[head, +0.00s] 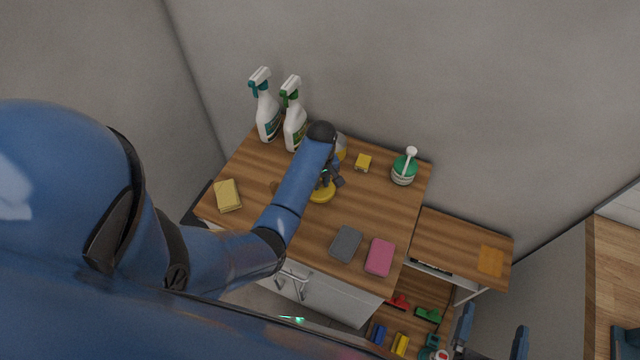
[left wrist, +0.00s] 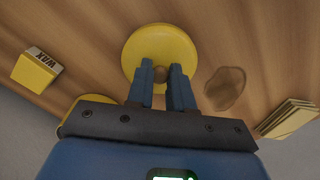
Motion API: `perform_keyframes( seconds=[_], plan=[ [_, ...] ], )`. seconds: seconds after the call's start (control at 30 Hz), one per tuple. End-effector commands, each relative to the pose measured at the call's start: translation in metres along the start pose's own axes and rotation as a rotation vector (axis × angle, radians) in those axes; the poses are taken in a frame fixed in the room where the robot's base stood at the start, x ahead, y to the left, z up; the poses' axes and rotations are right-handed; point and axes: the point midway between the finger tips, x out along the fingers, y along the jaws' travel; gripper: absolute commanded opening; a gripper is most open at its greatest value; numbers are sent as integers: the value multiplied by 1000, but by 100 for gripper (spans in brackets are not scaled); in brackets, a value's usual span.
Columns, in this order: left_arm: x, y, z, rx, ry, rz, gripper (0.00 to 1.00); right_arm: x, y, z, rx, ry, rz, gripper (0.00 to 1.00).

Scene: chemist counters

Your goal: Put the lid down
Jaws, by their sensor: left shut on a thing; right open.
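The lid is a round yellow disc (head: 322,194) with a small brown knob, seen mid-counter in the head view. It shows larger in the left wrist view (left wrist: 160,45). My left gripper (head: 331,181) is shut on the knob, its two blue fingers (left wrist: 163,80) on either side of it. The lid looks level and close to the wooden counter (head: 245,165); I cannot tell whether it touches. A rounded yellow and grey thing (head: 341,149) is partly hidden behind my left wrist. My right gripper (head: 492,332) is open and empty at the lower right.
A yellow stack (head: 228,196) lies at left, grey (head: 346,244) and pink (head: 380,257) pads in front. A brown stain (left wrist: 225,88) lies beside the lid.

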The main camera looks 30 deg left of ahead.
Motion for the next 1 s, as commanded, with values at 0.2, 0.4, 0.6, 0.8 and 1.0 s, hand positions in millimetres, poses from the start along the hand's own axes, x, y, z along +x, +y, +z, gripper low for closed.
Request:
perform_keyframes(
  seconds=[0.2,0.4,0.6,0.8,1.0],
  plan=[
    [9,0,2,-1,1,1,0,0,0,8,0,0,0,97],
    [9,0,2,-1,0,0,0,0,0,8,0,0,0,97],
    [12,0,2,-2,0,0,30,0,0,9,0,0,0,97],
    [12,0,2,-1,0,0,47,0,0,9,0,0,0,97],
    [11,0,2,-1,0,0,47,0,0,8,0,0,0,97]
  ],
)
